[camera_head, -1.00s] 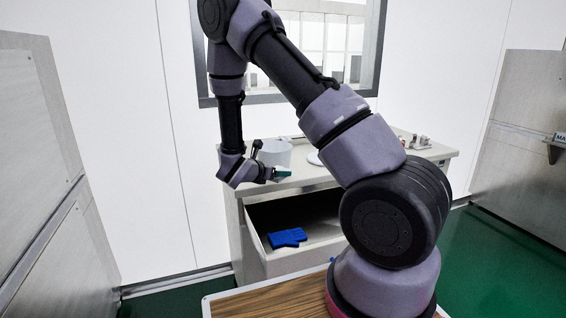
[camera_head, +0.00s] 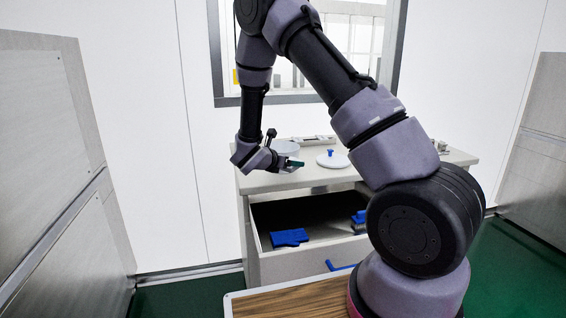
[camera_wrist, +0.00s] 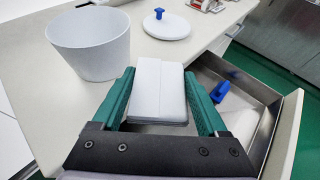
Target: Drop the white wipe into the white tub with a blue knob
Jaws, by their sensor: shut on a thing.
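My gripper (camera_wrist: 160,84) is shut on a white wipe (camera_wrist: 160,100), a folded white block between its green fingers. In the head view my gripper (camera_head: 292,164) is over the front left of the counter; the wipe is hard to make out there. The open white tub (camera_wrist: 92,50) stands on the counter, ahead and left of the wipe in the wrist view, and apart from it. In the head view the tub (camera_head: 287,148) is partly behind my gripper. The round white lid (camera_wrist: 178,29) with the blue knob (camera_wrist: 159,12) lies flat on the counter, off the tub.
Metal parts (camera_wrist: 207,5) stand further along the counter. The counter (camera_head: 270,185) is clear around the lid. A window is behind.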

